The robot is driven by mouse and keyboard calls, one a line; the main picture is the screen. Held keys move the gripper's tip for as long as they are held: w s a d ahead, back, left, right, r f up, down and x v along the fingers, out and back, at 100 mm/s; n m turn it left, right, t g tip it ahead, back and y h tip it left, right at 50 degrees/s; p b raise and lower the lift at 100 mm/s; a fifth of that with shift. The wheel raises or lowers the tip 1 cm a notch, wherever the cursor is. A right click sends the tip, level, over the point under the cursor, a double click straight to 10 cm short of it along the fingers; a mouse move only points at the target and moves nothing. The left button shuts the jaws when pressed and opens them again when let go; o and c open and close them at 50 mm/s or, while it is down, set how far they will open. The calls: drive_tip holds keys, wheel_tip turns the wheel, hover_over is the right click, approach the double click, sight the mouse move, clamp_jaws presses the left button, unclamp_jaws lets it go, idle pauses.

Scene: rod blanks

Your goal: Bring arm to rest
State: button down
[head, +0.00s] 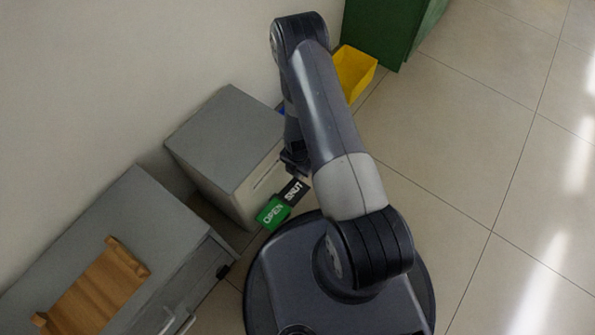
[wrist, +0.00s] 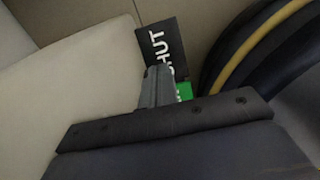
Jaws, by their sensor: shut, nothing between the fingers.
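My arm reaches up from my base and folds over, with the wrist hanging down beside the grey cabinet in the head view. My gripper (head: 295,160) is close to the cabinet's front, above the signs; it is partly hidden by my arm link. In the wrist view my gripper (wrist: 156,82) is shut, with its fingers together and nothing between them. Behind the fingertips are a black SHUT sign (wrist: 160,48) and a green sign (wrist: 184,91), partly covered. In the head view the black sign (head: 292,192) and green OPEN sign (head: 272,212) are side by side.
The grey-topped cabinet (head: 225,125) stands against the wall, left of my arm. A grey drawer unit (head: 150,215) with a wooden tray (head: 88,293) on top is at lower left. A yellow bin (head: 356,72) and green cabinet (head: 385,30) stand behind. The tiled floor at right is clear.

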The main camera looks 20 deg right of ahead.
wheel_tip(320, 180, down, 9)
drive_tip(key=b, duration=0.5)
drive_tip(key=shift+b, duration=0.3)
drive_tip(key=shift+r+p, duration=0.2)
drive_tip(key=shift+p, duration=0.1)
